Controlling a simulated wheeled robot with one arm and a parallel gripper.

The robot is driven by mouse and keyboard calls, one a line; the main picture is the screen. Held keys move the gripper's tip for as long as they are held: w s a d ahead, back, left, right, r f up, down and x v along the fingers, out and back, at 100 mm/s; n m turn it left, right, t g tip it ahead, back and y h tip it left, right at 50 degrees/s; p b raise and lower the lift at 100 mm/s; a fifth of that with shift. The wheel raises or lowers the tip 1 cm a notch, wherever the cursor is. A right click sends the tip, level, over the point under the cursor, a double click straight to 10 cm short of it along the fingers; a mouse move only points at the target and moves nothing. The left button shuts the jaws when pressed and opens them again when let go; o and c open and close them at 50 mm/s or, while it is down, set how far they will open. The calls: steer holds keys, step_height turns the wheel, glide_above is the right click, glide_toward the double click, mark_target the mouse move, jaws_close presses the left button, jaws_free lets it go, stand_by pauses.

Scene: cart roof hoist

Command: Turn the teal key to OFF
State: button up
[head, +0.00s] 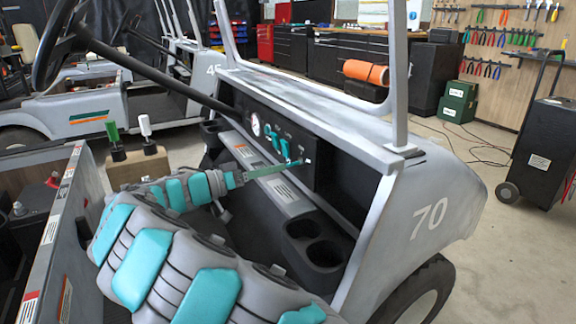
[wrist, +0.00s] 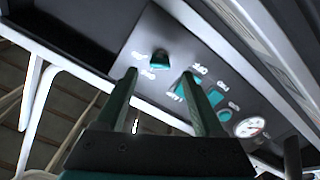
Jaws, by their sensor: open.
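The teal key (wrist: 160,57) sits on the black dash panel in the wrist view, with small white labels around it that I cannot read clearly. My gripper (wrist: 160,75) is open and empty. Its two green fingers point at the panel, and the key shows between and just past their tips, apparently not gripped. In the head view my gripper (head: 298,163) reaches from the left to the right part of the dash panel. There the key is hard to make out by the fingertips. Which label the key points to, I cannot tell.
Teal switches (head: 271,138) and a round white gauge (head: 255,125) lie left of my fingertips. In the wrist view a teal switch (wrist: 183,88) is close beside the right finger. The steering wheel (head: 55,40), roof posts (head: 399,70) and cup holders (head: 318,248) surround the dash.

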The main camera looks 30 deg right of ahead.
mark_target(288, 165)
steer(key=d, duration=0.5)
steer(key=shift+w, duration=0.1)
jaws_close()
stand_by(0.4)
